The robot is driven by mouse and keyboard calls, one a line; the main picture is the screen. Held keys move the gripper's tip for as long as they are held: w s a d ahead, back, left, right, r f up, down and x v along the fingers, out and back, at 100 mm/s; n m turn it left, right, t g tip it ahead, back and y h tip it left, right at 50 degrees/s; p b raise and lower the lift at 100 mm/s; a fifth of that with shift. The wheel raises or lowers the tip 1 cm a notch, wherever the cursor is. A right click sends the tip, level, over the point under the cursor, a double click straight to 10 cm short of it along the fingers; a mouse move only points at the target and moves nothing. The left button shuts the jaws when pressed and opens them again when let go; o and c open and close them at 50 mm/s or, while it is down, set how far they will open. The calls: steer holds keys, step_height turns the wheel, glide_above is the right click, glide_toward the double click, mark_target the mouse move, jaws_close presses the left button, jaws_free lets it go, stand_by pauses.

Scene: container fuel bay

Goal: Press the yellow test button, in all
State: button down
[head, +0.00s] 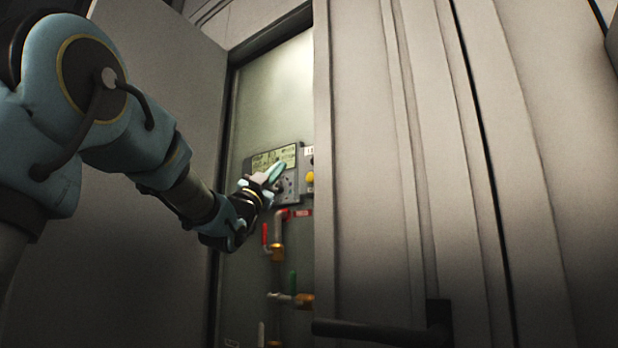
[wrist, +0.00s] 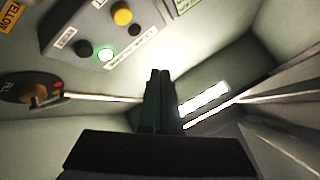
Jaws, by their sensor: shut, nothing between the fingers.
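In the wrist view the round yellow button (wrist: 122,13) is at the top, above a white label strip. A lit green lamp (wrist: 105,54) and dark round parts sit on the same panel face. My gripper (head: 279,168) is shut and empty in front of the panel, left of the yellow button. In the wrist view its fingertips (wrist: 160,75) point up, below and right of the button; I cannot tell the gap to the panel.
A closed-looking grey door (head: 385,150) with a dark handle (head: 385,331) stands close right of the panel. Pipes with a red-handled valve (head: 265,235) and a green one (head: 292,282) are below.

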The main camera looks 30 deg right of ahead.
mark_target(312, 177)
steer(key=shift+w+d+p, duration=0.65)
steer(key=shift+d, duration=0.65)
steer(key=shift+w+d+p, duration=0.65)
steer(key=shift+d, duration=0.6)
steer(key=shift+w+d+p, duration=0.65)
steer(key=shift+d, duration=0.65)
steer(key=shift+w+d+b, duration=0.2)
steer(key=shift+d+b, duration=0.15)
steer(key=shift+b, duration=0.1)
steer(key=shift+w+d, duration=0.2)
steer(key=shift+d, duration=0.2)
steer(key=shift+a+f+b, duration=0.1)
steer(key=shift+b, duration=0.25)
steer(key=shift+s+a+b, duration=0.4)
steer(key=shift+a+b, duration=0.25)
steer(key=shift+b, duration=0.15)
